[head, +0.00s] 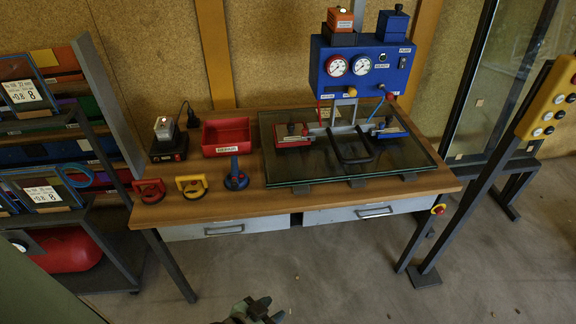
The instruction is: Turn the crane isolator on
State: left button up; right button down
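No part in view carries a label I can read as the crane isolator. A red knob on a yellow base (438,209) sits at the table's front right corner; its setting is too small to tell. A yellow panel with several buttons (551,100) is on a dark post at the right. A blue box with two gauges (362,68) stands above the table and has a small dark switch on its right side. My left gripper (268,309) is at the bottom edge, low in front of the table, with its fingertips apart and nothing between them. My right gripper is not in view.
The wooden table (215,182) carries glass panes (410,166), a red bin (226,135), and red and yellow suction cups at the left. A shelf rack (108,130) stands left. Dark posts and a large glass frame stand right. The floor (350,270) in front is clear.

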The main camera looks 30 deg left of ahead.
aim_at(439, 211)
jog(key=i+u, duration=0.25)
jog(key=i, duration=0.25)
jog(key=i+u, duration=0.25)
jog(key=i, duration=0.25)
